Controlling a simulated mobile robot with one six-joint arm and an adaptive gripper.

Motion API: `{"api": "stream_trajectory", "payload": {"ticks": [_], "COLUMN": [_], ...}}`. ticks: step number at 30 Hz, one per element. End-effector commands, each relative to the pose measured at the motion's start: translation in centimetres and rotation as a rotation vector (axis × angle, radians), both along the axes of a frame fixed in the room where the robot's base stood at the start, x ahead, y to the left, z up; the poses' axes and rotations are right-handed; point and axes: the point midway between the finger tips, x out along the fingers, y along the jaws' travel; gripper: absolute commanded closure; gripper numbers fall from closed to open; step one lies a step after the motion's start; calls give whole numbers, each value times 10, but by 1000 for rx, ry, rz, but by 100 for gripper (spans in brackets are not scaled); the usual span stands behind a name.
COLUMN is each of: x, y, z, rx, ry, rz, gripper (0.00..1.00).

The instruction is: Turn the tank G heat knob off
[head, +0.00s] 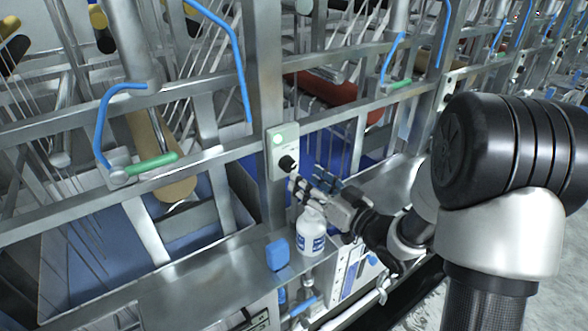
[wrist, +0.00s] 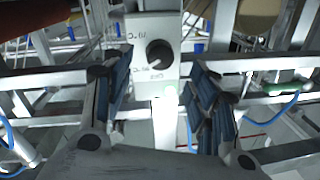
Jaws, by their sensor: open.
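A pale control panel (head: 277,170) with a round black knob (head: 287,164) and a greenish light at its top is fixed to a steel post. In the wrist view the black knob (wrist: 158,52) sits ahead of my gripper, with a pale mark on its lower left edge. The panel lettering is too small to read, so I cannot tell which tank it belongs to. My gripper (head: 310,184) is open just in front of the panel. In the wrist view its blue-padded fingers (wrist: 160,95) stand apart on either side of the panel, clear of the knob.
A white bottle with a blue label (head: 311,236) stands on the steel ledge below my gripper. A blue block (head: 277,254) is left of it. Steel rails, blue hooked rods (head: 101,125) and a green-gripped lever (head: 150,165) surround the panel.

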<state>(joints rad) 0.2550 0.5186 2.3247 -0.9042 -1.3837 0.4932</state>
Motion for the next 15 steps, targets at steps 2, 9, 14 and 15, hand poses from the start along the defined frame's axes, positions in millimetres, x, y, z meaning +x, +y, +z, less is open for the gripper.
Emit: {"api": "stream_trajectory", "payload": {"ticks": [2,9,14,15], "x": [13,41,48,48], "y": [11,30,34,35], "z": [0,-1,0,0], "rx": [-1,-1,1,1], "ry": [0,1,1,1], "rz": [4,1,-1,-1], "gripper": [46,46,46,46]}}
